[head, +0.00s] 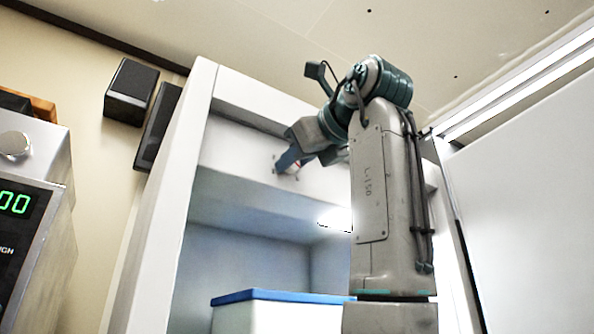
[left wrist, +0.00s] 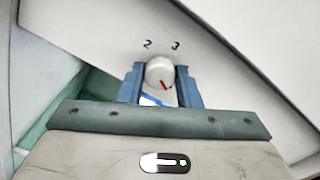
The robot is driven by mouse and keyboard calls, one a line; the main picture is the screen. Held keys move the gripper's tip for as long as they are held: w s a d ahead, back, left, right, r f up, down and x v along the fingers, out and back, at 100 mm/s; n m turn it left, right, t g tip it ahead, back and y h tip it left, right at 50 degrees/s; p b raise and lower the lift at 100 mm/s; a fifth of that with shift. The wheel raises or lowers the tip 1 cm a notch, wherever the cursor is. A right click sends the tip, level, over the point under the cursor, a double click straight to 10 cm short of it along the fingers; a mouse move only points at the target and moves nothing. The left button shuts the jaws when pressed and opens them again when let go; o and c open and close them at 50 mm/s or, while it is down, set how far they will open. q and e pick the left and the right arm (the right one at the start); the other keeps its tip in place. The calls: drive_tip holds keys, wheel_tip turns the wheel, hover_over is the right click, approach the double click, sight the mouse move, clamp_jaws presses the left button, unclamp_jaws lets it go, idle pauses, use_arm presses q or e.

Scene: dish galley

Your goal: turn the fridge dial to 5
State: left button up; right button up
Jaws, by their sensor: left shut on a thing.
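The fridge dial (left wrist: 158,69) is a round white knob with a red pointer mark, on a pale panel (head: 230,150) inside the top of the open fridge (head: 187,170). In the left wrist view the mark points to the lower right, and the numbers 2 and 3 show above the knob; other numbers are hidden or out of view. My left gripper (left wrist: 160,82) is shut on the dial, with a blue finger on each side of it. In the head view this gripper (head: 284,163) reaches the panel, and its fingers mostly cover the dial. My right gripper is not in view.
A white bin with a blue lid (head: 262,295) stands inside the fridge below the arm. The fridge door (head: 525,180) is open at the right. An appliance with a green display (head: 22,225) is at the left. Dark boxes (head: 131,92) hang on the wall.

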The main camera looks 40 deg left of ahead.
use_arm(q)
drive_tip(key=o, duration=0.9)
drive_tip(key=shift+a, duration=0.1)
drive_tip(key=shift+o, duration=0.2)
drive_tip(key=v, duration=1)
drive_tip(key=shift+d+b, duration=0.35)
drive_tip(key=shift+b, duration=0.1)
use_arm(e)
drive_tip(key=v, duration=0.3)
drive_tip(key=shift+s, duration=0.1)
use_arm(q)
drive_tip(key=shift+s, duration=0.1)
drive_tip(key=shift+f, duration=0.1)
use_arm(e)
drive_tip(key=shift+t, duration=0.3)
